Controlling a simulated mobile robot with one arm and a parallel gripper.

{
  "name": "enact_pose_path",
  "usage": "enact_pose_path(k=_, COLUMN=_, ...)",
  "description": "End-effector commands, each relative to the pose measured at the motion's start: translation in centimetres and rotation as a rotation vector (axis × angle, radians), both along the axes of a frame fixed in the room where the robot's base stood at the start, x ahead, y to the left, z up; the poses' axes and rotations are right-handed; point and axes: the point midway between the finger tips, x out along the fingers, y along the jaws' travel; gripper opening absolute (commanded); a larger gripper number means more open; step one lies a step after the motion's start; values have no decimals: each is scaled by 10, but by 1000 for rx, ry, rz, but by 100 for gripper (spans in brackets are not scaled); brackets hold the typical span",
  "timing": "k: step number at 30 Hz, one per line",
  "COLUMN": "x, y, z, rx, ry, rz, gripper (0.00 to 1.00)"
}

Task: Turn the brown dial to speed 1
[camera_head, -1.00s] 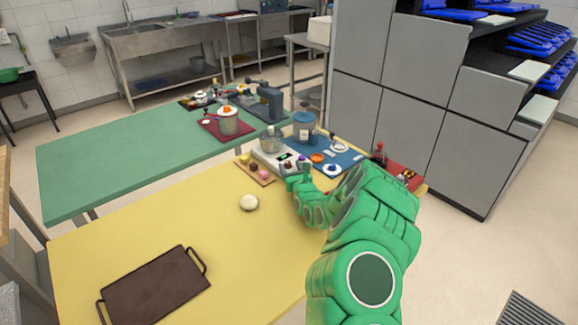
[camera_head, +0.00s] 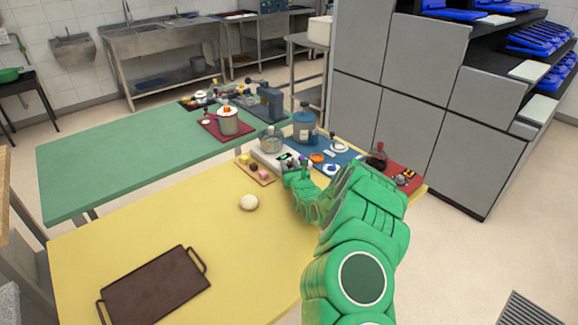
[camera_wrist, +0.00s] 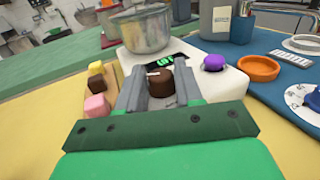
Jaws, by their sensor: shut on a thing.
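The brown dial (camera_wrist: 160,82) stands on the front of a white appliance (camera_wrist: 218,78) in the wrist view, with a light pointer mark on its top that points left. My gripper (camera_wrist: 160,88) has its two grey fingers on either side of the dial, shut on it. A small dark display (camera_wrist: 165,60) with green characters sits just behind the dial, partly hidden; I cannot read it surely. A metal bowl (camera_wrist: 143,28) sits on the appliance behind the display. A purple knob (camera_wrist: 215,62) is right of the dial. In the head view my gripper (camera_head: 286,170) is at the appliance's front.
A small board (camera_head: 256,172) with coloured cubes lies left of the appliance. A blue mat (camera_head: 345,158) with an orange ring (camera_wrist: 260,67) lies to the right. A dough ball (camera_head: 249,202) and a dark tray (camera_head: 157,290) lie on the yellow table, which has free room between them.

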Motion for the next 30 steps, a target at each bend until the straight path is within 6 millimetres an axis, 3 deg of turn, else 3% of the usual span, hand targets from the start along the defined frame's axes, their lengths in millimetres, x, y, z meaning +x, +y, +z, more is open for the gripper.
enact_pose_path(k=30, x=0, y=7, z=2, rx=1, ry=-4, rz=-228, gripper=4)
